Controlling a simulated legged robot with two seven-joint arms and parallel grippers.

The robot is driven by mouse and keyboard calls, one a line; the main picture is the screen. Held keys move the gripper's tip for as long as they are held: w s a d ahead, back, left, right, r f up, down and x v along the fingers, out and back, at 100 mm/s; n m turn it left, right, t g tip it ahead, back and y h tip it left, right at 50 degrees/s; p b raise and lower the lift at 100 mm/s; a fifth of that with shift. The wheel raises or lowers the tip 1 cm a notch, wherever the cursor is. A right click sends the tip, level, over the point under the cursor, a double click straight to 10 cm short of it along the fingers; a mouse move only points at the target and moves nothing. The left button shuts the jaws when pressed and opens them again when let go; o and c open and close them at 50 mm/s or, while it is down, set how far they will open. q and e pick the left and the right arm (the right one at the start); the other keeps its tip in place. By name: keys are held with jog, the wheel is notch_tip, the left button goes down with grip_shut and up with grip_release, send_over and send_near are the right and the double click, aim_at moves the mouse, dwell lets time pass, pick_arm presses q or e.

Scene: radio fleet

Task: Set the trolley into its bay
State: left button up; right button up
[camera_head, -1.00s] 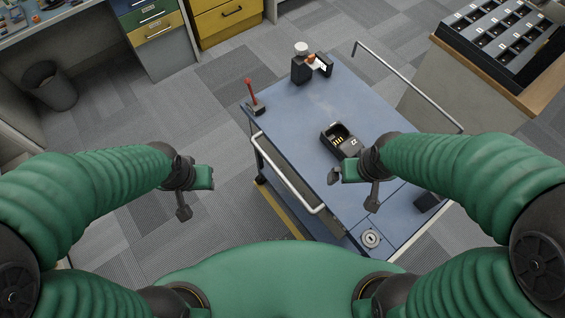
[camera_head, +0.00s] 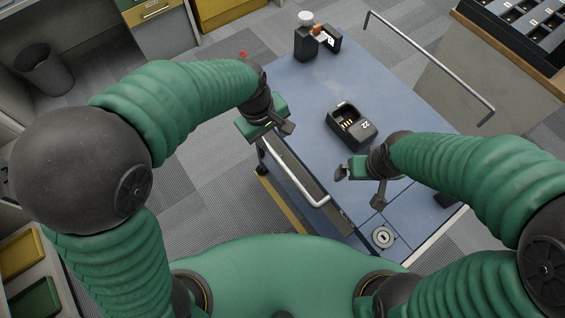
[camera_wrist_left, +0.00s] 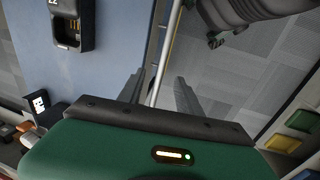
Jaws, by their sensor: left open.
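The trolley (camera_head: 330,92) has a blue top and a pale metal handle rail (camera_head: 300,176) on its near left side. Another rail (camera_head: 430,68) runs along its far right side. My left gripper (camera_head: 280,128) is open above the trolley's left edge, near the far end of the near rail. In the left wrist view, the rail (camera_wrist_left: 167,50) shows between the two spread fingers; I cannot tell whether it lies within their reach. I cannot make out the bay.
A black charger (camera_head: 351,127), a dark device with a white cap (camera_head: 305,42) and a round metal disc (camera_head: 383,237) are on the trolley. A yellow strip (camera_head: 284,205) lies beside it. A bench with a slotted rack (camera_head: 515,35) stands at far right.

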pick_arm(q)
jog(key=b, duration=0.1)
send_near(279, 162)
jog(key=f, duration=0.3)
jog(key=w+d+f, duration=0.1)
jog(key=f, duration=0.2)
jog(key=d+f+b, duration=0.1)
jog(key=f, duration=0.1)
jog(key=shift+w+f, duration=0.25)
jog(key=shift+a+f, duration=0.1)
jog(key=shift+a, duration=0.35)
jog(key=shift+c, duration=0.8)
jog(key=shift+d, duration=0.3)
grip_shut()
pick_arm(e)
jog(key=shift+s+a+f, duration=0.15)
jog(key=shift+a+f, duration=0.45)
jog(key=shift+f, duration=0.3)
pick_arm(q)
jog(key=shift+a, duration=0.15)
pick_arm(e)
jog(key=shift+a, duration=0.1)
pick_arm(q)
jog(key=shift+s+f, duration=0.1)
jog(key=shift+s, duration=0.05)
